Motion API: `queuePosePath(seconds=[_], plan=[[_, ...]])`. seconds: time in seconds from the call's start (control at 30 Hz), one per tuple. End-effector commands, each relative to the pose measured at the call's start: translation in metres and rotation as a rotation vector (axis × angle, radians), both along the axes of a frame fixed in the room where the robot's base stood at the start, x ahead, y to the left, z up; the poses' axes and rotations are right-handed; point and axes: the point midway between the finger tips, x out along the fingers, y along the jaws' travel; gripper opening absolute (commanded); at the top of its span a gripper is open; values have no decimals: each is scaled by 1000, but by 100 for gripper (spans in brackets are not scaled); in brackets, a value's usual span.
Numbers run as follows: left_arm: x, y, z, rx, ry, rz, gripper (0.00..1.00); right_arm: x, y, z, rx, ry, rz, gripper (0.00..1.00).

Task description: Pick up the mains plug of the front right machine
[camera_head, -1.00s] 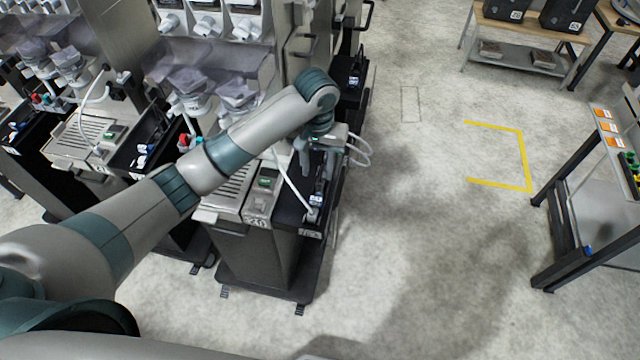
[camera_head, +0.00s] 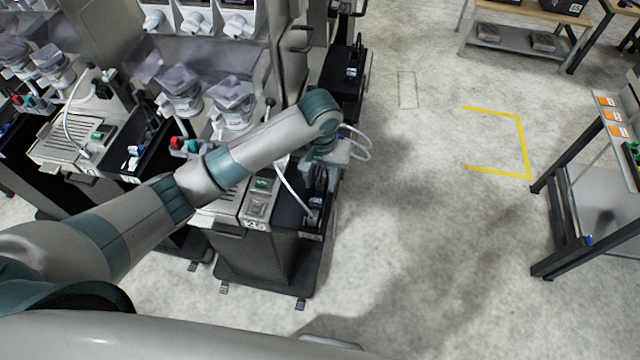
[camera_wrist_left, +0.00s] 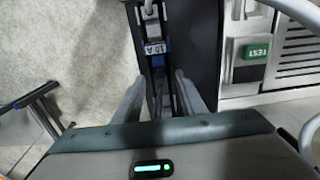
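The front right machine (camera_head: 262,255) stands below my left arm, with a narrow black tray (camera_head: 286,214) along its right side. A mains plug with a blue part and a white label (camera_wrist_left: 154,48) is in this tray in the left wrist view; in the head view it shows small (camera_head: 315,201). My left gripper (camera_wrist_left: 160,98) points down over the tray, its two fingers apart. A dark narrow part lies between the fingers in the wrist view; I cannot tell whether they touch it. In the head view my wrist largely hides the left gripper (camera_head: 322,182). My right gripper is out of view.
A green-labelled unit (camera_wrist_left: 255,51) and a slatted grate (camera_wrist_left: 297,50) lie beside the tray. A white hose (camera_head: 292,187) hangs near my wrist. Another machine (camera_head: 92,140) stands to the left. Open floor (camera_head: 430,240) lies to the right, before a dark-framed table (camera_head: 560,225).

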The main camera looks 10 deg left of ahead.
Motion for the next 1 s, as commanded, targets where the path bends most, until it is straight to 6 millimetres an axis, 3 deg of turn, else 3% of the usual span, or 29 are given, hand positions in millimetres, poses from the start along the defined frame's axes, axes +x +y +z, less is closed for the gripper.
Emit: queuePosePath(seconds=[0.1, 0.27, 0.47, 0.73, 1.0], plan=[[0, 0, 0, 0, 0, 0, 38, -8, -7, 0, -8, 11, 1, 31], [0, 0, 0, 0, 0, 0, 0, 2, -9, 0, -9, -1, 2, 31], [0, 0, 0, 0, 0, 0, 0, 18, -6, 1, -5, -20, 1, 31], [1, -1, 6, -2, -2, -1, 0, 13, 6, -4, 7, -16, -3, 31], [2, -1, 36, -3, -6, -3, 0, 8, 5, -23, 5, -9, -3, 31]])
